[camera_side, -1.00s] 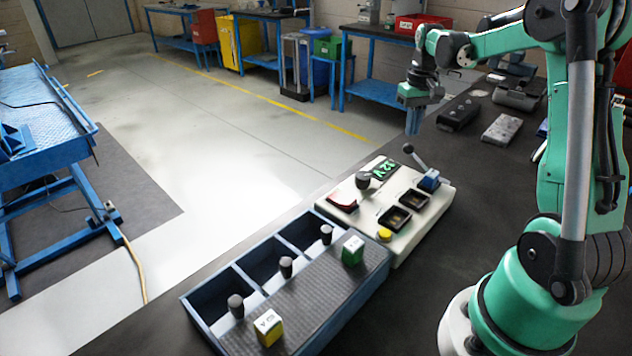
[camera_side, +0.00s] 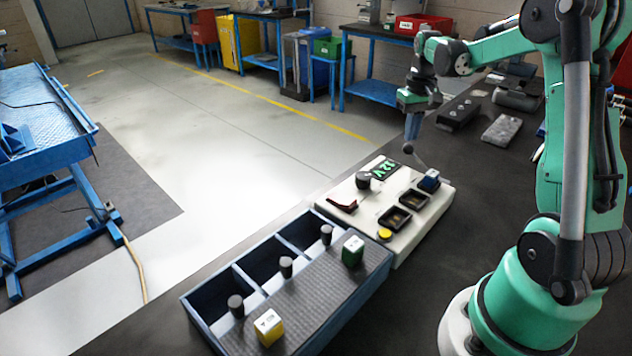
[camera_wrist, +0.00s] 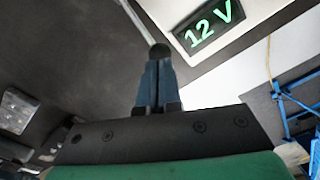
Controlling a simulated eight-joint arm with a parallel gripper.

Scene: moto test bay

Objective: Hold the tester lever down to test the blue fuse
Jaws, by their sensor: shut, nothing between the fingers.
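The white tester (camera_side: 425,222) stands on the dark bench with a lit 12 V display (camera_side: 384,170), which also shows in the wrist view (camera_wrist: 208,24). The blue fuse (camera_side: 429,182) sits at the tester's right back part. The tester lever slants up from behind it to a black ball knob (camera_side: 408,148); the knob also shows in the wrist view (camera_wrist: 159,50). My gripper (camera_side: 411,138) is shut and empty, pointing down with its tips right at the top of the knob. I cannot tell whether they touch. In the wrist view, the fingertips (camera_wrist: 158,66) line up with the knob.
A blue-edged tray (camera_side: 209,318) in front of the tester holds a yellow fuse (camera_side: 268,327), a green fuse (camera_side: 352,250) and dark pegs. The tester has two empty black sockets and a yellow button (camera_side: 385,233). Grey parts (camera_side: 502,129) lie on the bench behind.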

